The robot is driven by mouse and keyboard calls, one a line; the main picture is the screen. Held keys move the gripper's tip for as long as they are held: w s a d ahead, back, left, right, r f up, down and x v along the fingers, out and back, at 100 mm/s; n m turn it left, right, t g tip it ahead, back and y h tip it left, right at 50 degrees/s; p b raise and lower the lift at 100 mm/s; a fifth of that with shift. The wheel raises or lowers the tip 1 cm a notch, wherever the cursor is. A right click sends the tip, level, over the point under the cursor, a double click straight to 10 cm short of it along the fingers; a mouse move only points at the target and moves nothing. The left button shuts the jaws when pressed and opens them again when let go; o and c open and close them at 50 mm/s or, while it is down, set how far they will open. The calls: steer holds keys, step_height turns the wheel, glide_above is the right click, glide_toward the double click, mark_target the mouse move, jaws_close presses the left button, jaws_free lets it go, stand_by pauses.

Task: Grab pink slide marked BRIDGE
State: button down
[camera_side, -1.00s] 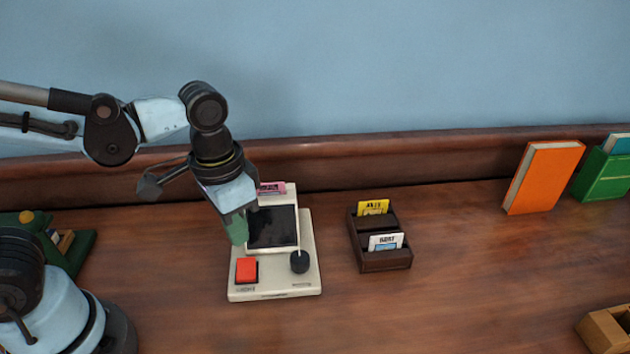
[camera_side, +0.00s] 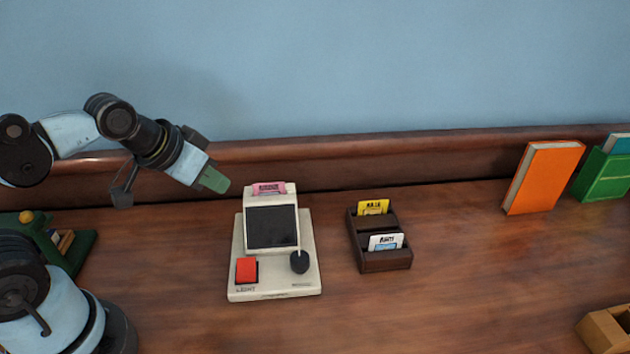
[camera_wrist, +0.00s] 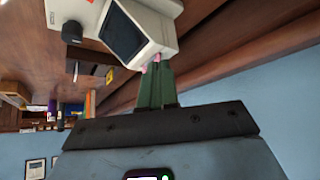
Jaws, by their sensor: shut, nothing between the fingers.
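The pink slide (camera_side: 268,187) stands in the top of the cream slide viewer (camera_side: 307,262), behind its dark screen. Its lettering is too small to read surely. In the wrist view, a bit of pink (camera_wrist: 157,58) shows at the top of the viewer (camera_wrist: 160,26), just beyond my fingertips. My gripper (camera_side: 217,181) is shut and empty, with green fingers. In the side view it is up and to the left of the slide, clear of it. In the wrist view the fingers (camera_wrist: 157,68) partly cover the slide.
A dark wood holder (camera_side: 386,261) with a yellow slide (camera_side: 373,207) and a white slide (camera_side: 386,241) stands right of the viewer. The viewer has a red button (camera_side: 246,270) and a black knob (camera_side: 299,262). An orange book (camera_side: 543,178) stands far right. Desk between holder and book is clear.

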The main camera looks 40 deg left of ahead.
steer(key=c, duration=1.2)
jaws_free()
steer(key=m+t+h, duration=0.2)
steer(key=m+h, duration=0.7)
glide_toward(262, 184)
steer(key=shift+h, duration=0.3)
steer(key=shift+x, duration=4.1)
